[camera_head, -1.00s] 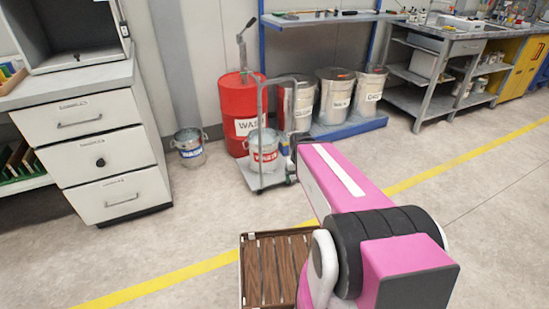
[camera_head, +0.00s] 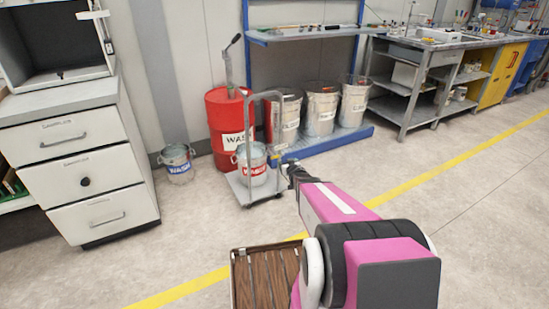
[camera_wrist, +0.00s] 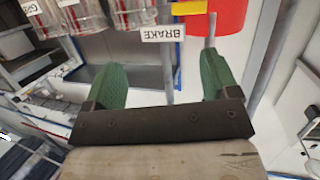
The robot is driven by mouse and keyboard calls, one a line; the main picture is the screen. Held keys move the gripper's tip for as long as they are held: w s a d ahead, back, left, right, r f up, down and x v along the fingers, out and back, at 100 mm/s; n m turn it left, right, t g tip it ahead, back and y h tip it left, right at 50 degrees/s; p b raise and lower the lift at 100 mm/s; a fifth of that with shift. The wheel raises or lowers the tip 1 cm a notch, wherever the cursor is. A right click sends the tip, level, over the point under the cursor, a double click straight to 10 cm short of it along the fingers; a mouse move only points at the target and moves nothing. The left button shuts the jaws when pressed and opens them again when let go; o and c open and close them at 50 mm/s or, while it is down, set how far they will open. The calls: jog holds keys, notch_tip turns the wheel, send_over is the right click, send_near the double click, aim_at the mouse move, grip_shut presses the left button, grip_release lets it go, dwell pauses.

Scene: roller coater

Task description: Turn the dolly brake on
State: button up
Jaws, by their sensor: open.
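The dolly (camera_head: 240,187) stands on the floor with a bucket (camera_head: 251,174) on its deck. A thin grey rod runs down from the plate between the fingers. My gripper (camera_wrist: 164,65) is open, its two green fingers apart and empty. In the head view my gripper (camera_head: 293,171) is small and dark, close to the right of the dolly; its fingers are unclear there.
A red drum (camera_head: 225,112) stands behind the dolly. Several metal bins (camera_head: 322,108) stand on a blue base (camera_head: 340,140) at the back. Another bucket (camera_head: 179,165) is near the white drawers (camera_head: 84,180). A brown slatted tray (camera_head: 262,277) is in front. Open floor lies right.

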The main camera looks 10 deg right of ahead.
aim_at(275, 157)
jog(key=w+a+f+y, duration=0.1)
jog(key=w, duration=0.3)
jog(key=w+a+f+n+t+y, duration=0.1)
jog(key=w+a+y, duration=0.1)
jog(key=w, duration=0.2)
jog(key=w+a+f+n+t+y, duration=0.1)
jog(key=w+a, duration=0.1)
jog(key=w, duration=0.2)
jog(key=shift+w+f+y, duration=0.1)
jog(key=shift+w+y, duration=0.15)
jog(key=shift+y, duration=0.15)
jog(key=shift+c, duration=0.3)
jog(key=c, duration=1.2)
jog(key=shift+n, duration=0.3)
jog(key=shift+c, duration=0.2)
